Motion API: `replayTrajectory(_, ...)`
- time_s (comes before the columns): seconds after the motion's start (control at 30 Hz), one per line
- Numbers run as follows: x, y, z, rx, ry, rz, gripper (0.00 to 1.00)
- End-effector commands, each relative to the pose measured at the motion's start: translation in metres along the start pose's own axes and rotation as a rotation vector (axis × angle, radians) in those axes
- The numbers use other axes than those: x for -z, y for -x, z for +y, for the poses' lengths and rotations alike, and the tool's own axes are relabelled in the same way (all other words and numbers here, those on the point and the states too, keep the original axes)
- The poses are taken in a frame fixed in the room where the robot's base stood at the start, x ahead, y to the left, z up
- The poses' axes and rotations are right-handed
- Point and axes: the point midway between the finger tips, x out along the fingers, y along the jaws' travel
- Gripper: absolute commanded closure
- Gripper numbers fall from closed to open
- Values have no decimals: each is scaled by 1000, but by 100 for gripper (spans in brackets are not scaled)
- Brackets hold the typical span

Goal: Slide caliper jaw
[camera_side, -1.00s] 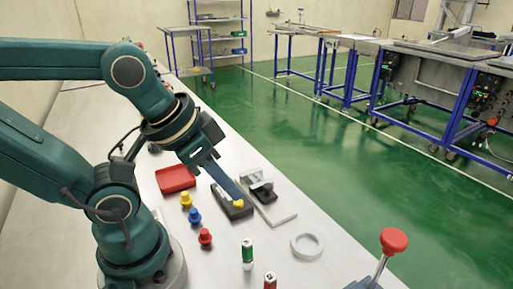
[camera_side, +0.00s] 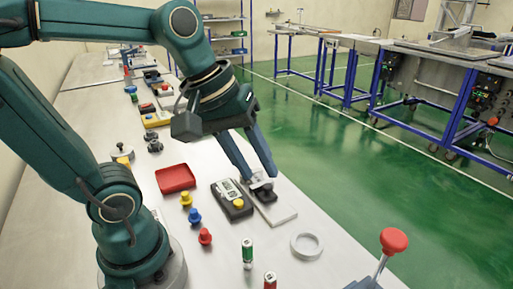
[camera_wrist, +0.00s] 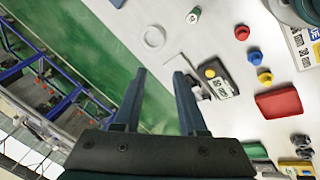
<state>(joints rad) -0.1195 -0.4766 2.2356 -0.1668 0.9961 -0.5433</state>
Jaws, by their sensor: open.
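The caliper is a pale flat plate (camera_side: 284,214) with a dark sliding jaw block (camera_side: 264,193), lying on the bench beside the display unit. My gripper (camera_side: 261,177) is open, its two long blue-grey fingers pointing down at the jaw block from above, one on each side in the side view. Whether they touch it I cannot tell. In the wrist view my gripper (camera_wrist: 160,72) shows its fingers apart with nothing held; the right finger hides much of the caliper. The dark display unit (camera_side: 232,200) has a yellow button (camera_side: 238,203) and a lit-looking readout, also visible in the wrist view (camera_wrist: 222,82).
A red tray (camera_side: 175,179), yellow (camera_side: 186,200), blue (camera_side: 195,216) and red (camera_side: 205,237) knobs stand to the left. A white ring (camera_side: 307,246), a green battery-like cylinder (camera_side: 248,253) and a red-knobbed lever (camera_side: 394,241) are nearer the camera. The bench edge lies close right of the caliper.

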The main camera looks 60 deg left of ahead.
Motion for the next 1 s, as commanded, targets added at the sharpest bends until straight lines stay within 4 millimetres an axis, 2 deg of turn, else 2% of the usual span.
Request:
replayTrajectory(0.13,33,-14,6,35,334,-78,59)
replayTrajectory(0.27,65,-33,3,70,631,-145,59)
replayTrajectory(0.37,90,-50,-8,99,842,-196,59)
replayTrajectory(0.5,118,-77,-31,137,1082,-257,59)
replayTrajectory(0.63,132,-98,-56,165,1208,-302,59)
replayTrajectory(0.8,132,-112,-78,198,1283,-336,59)
replayTrajectory(1.0,126,-129,-80,200,1291,-339,59)
